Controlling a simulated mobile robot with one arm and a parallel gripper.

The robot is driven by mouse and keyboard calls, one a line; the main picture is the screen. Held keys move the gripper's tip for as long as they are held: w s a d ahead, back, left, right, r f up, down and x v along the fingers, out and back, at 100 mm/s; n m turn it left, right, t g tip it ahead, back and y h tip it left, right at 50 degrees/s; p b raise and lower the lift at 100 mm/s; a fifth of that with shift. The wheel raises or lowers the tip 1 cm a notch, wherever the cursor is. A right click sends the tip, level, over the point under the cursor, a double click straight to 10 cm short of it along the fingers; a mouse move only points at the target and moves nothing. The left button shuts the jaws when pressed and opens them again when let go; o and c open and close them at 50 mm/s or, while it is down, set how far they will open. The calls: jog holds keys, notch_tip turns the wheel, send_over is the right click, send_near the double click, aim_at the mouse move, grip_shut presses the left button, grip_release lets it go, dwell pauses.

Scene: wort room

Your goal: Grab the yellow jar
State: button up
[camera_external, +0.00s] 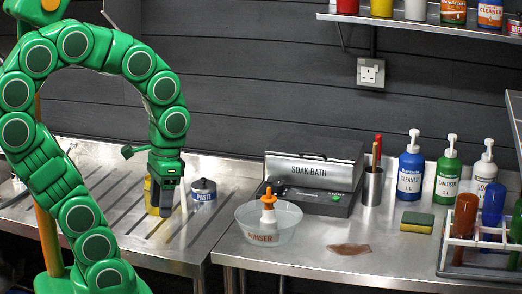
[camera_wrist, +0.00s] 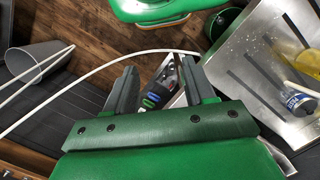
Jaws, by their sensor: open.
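A yellow jar (camera_external: 152,196) stands on the ribbed steel drainboard in the external view, partly hidden by my gripper (camera_external: 167,205). My gripper points down in front of it or close beside it; the exact gap is unclear. In the wrist view a yellow object (camera_wrist: 307,61), apparently the same jar, is cut off at the right edge, outside my jaws. My gripper's fingers (camera_wrist: 160,78) are apart, with nothing held between them. Another yellow container (camera_external: 381,8) is on the upper shelf, its top cut off.
A blue-and-white paste tin (camera_external: 203,189) stands just right of the jar. A clear rinse bowl (camera_external: 269,222) with an orange-topped bottle and the soak bath (camera_external: 313,172) are further right. A dark wall (camera_external: 240,70) rises behind.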

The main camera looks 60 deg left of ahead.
dwell(0.3)
jog(key=o, duration=0.9)
jog(key=shift+c, duration=0.2)
jog(key=w+a+f+m+g+y, duration=0.2)
jog(key=w+a+f, duration=0.3)
jog(key=a, duration=0.7)
jog(key=w+a+f+m+g+y, duration=0.2)
jog(key=w+a+f+m+y, duration=0.2)
jog(key=a, duration=0.9)
jog(key=w+a+f+m+g+y, duration=0.3)
jog(key=w+a+f, duration=0.3)
jog(key=a, duration=0.6)
jog(key=shift+w+a+f+m+y, duration=0.2)
jog(key=shift+w+y, duration=0.1)
jog(key=shift+w, duration=0.25)
jog(key=shift+w+a+f+m+y, duration=0.1)
jog(key=shift+w+f+m+y, duration=0.15)
jog(key=shift+w, duration=0.25)
jog(key=shift+x, duration=3.95)
